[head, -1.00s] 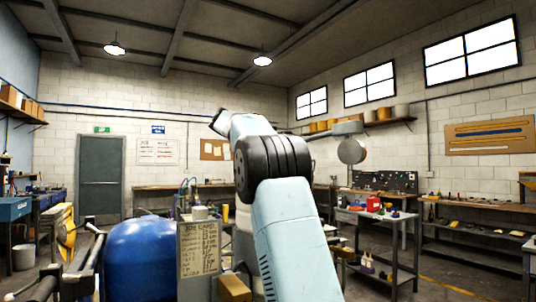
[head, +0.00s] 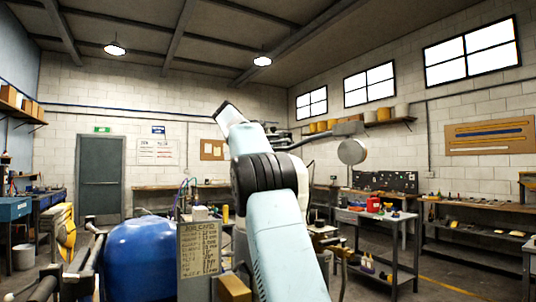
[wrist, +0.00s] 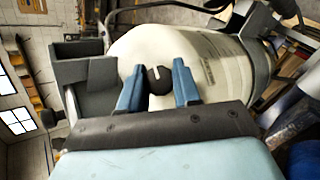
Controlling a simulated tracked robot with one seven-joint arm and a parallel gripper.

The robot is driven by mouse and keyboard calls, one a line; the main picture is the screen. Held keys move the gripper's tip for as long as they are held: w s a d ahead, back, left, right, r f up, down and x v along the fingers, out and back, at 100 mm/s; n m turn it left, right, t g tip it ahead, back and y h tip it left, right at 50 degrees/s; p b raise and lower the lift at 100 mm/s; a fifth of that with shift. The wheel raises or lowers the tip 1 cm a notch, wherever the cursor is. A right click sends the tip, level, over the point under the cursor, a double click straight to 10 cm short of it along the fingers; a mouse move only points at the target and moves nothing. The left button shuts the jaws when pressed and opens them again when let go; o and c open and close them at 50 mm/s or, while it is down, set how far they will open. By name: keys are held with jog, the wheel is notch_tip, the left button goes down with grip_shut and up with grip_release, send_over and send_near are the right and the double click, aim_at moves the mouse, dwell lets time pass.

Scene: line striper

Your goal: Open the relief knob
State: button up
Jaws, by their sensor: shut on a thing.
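The relief knob (wrist: 159,80) is a small dark round knob with a pale line on it. It sits on the front of a white tank (wrist: 215,75) in the wrist view. My gripper (wrist: 158,69) has its two blue fingers on either side of the knob and is shut on it. In the head view my gripper and the knob are hidden behind my arm. Part of a pale tank body shows just beside my arm there.
A dark box-like part (wrist: 85,85) is left of the tank in the wrist view. In the head view a blue tank (head: 146,258) and a hanging job card (head: 199,248) stand left of my arm. A tool bench (head: 375,217) is to the right.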

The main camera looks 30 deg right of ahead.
jog(key=shift+f, duration=0.3)
jog(key=o, duration=1)
jog(key=shift+r, duration=0.1)
jog(key=shift+a+r, duration=0.1)
jog(key=shift+r, duration=0.05)
jog(key=shift+v, duration=3.55)
jog(key=shift+a, duration=0.1)
